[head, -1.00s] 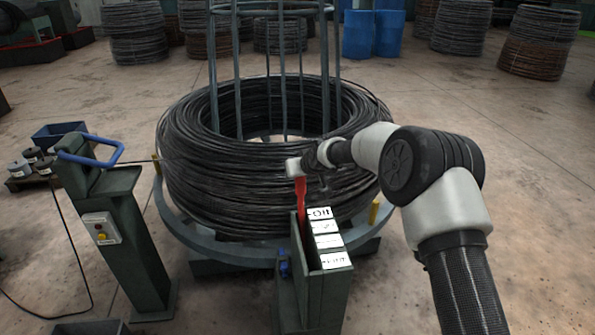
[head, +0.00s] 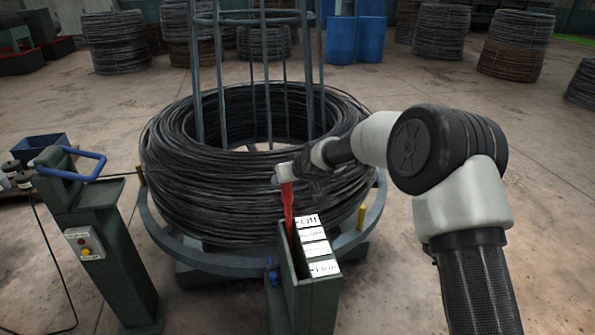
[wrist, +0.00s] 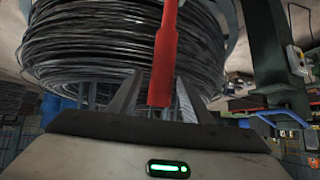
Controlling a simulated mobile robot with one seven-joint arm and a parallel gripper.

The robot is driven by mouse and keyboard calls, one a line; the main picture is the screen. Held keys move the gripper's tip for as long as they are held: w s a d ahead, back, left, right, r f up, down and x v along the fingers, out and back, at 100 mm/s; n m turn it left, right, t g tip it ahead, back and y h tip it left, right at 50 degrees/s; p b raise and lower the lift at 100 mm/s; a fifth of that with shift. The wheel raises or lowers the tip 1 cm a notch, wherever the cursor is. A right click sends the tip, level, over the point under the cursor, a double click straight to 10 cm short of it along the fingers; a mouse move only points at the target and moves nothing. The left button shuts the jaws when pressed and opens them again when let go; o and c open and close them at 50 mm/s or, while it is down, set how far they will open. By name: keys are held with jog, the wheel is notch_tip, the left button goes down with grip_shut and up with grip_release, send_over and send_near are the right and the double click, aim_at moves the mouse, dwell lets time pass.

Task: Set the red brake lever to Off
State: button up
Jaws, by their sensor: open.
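The red brake lever (head: 287,204) stands up out of a slot in a dark green box (head: 302,285). It is at the far end of the slot, beside the top label, which reads Off (head: 307,221). Several more white labels run down the box toward me. My gripper (head: 283,175) is at the lever's upper end and partly covers it. In the wrist view, the lever's red grip (wrist: 161,75) reaches down between the two open fingers (wrist: 156,98). Gaps show on both sides, so the fingers are not closed on it.
A big coil of black wire (head: 200,190) on a round turntable stands just behind the box. A green post (head: 100,235) with a blue handle and buttons stands at left. A small blue part (head: 272,272) sticks out of the box's left side. Floor at right is open.

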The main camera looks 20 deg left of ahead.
jog(key=v, duration=1.2)
jog(key=shift+s+r, duration=0.1)
jog(key=s+d+r+m+h, duration=0.15)
jog(key=s+d+r, duration=0.25)
jog(key=d, duration=0.4)
jog(key=s+d+r+m+h, duration=0.1)
jog(key=s+d+r+h, duration=0.15)
jog(key=s+d, duration=0.4)
jog(key=s+d+r+m+h, duration=0.15)
jog(key=d+r, duration=0.25)
jog(key=d, duration=0.5)
jog(key=s+d+m+g+h, duration=0.1)
jog(key=s+d+m, duration=0.1)
jog(key=s+d, duration=0.65)
jog(key=s+d+m, duration=0.2)
jog(key=s+d, duration=0.3)
jog(key=s, duration=0.7)
notch_tip(320, 180, up, 14)
jog(key=p, duration=1.5)
jog(key=shift+r, duration=0.2)
